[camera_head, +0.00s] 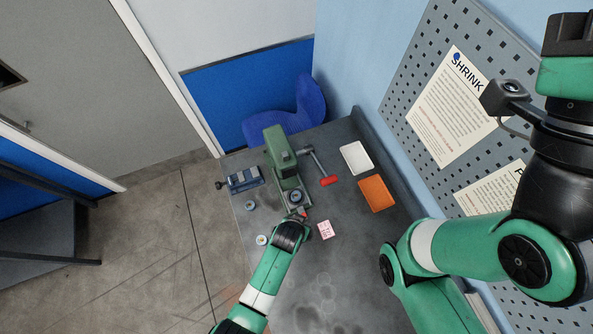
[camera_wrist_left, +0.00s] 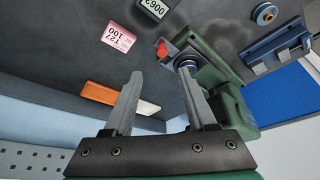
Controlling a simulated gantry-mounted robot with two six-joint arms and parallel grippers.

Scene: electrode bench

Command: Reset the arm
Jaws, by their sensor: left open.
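My left gripper (camera_head: 297,214) is over the bench in front of the green press; its tips are small and partly hidden by the wrist in the head view. In the left wrist view, its two grey fingers (camera_wrist_left: 160,72) are spread apart with nothing between them. The green press (camera_head: 284,165) stands near the far end of the dark bench (camera_head: 310,285). It also shows beyond the right finger in the left wrist view (camera_wrist_left: 232,112). My right arm fills the right of the head view; its fingertips are not visible.
A red-handled lever (camera_head: 328,181), white tray (camera_head: 356,158) and orange tray (camera_head: 377,194) lie right of the press. A blue vise (camera_head: 243,180) sits left. A pink label block (camera_head: 325,230) is beside the left gripper. The bench's near part is clear. A pegboard (camera_head: 420,60) lines the wall.

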